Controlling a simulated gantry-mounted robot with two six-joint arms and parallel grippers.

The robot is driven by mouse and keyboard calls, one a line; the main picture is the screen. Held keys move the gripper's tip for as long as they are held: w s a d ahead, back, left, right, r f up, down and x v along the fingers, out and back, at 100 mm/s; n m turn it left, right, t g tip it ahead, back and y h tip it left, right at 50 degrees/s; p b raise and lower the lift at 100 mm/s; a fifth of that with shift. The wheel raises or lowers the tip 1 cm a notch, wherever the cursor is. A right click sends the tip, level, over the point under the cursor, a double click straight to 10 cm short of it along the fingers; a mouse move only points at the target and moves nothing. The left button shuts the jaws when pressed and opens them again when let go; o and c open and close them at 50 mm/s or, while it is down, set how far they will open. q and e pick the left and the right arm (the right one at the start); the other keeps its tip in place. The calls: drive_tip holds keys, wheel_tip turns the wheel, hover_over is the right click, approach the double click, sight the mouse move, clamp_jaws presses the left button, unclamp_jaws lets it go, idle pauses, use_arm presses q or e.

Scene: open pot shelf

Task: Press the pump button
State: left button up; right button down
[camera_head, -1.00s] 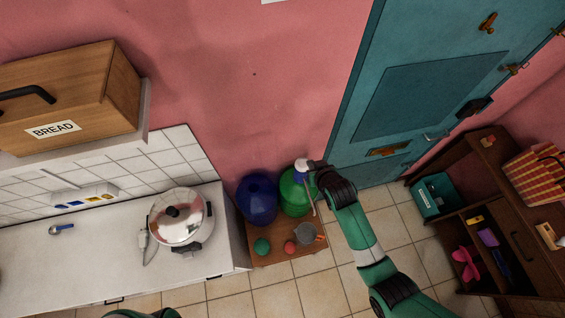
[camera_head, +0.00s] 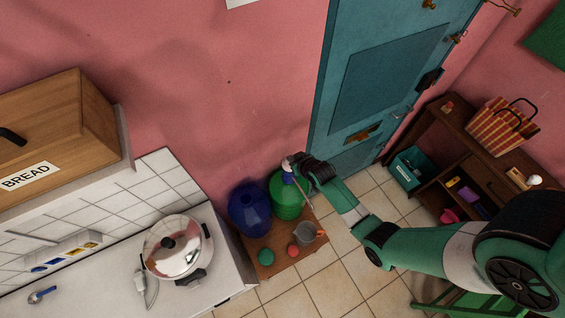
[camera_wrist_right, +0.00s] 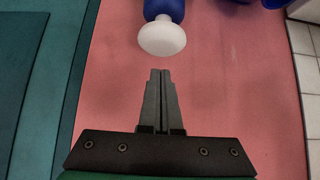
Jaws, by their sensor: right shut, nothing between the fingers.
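A green jug (camera_head: 287,200) stands on a low wooden table, with a blue pump (camera_head: 288,178) on its top. In the right wrist view, the pump's round white button (camera_wrist_right: 162,38) sits on a blue body (camera_wrist_right: 164,9). My left gripper is out of view.
A blue jug (camera_head: 249,209) stands left of the green one. The low table (camera_head: 285,266) also holds a grey cup (camera_head: 304,234) and small green and red items. The pink wall and teal door (camera_head: 388,85) are close behind. A counter (camera_head: 110,285) stands left.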

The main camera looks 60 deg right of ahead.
drive_tip(key=shift+s+f+b, duration=0.2)
drive_tip(key=shift+f+b, duration=0.2)
drive_tip(key=shift+f, duration=0.65)
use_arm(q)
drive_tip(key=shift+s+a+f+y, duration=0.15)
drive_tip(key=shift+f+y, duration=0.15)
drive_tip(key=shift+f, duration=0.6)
use_arm(e)
wheel_tip(320, 180, down, 3)
drive_tip(key=b, duration=0.2)
drive_tip(key=shift+f+b, duration=0.15)
drive_tip(key=shift+b, duration=0.25)
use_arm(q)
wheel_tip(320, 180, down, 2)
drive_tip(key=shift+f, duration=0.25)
use_arm(e)
drive_tip(key=shift+a, duration=0.1)
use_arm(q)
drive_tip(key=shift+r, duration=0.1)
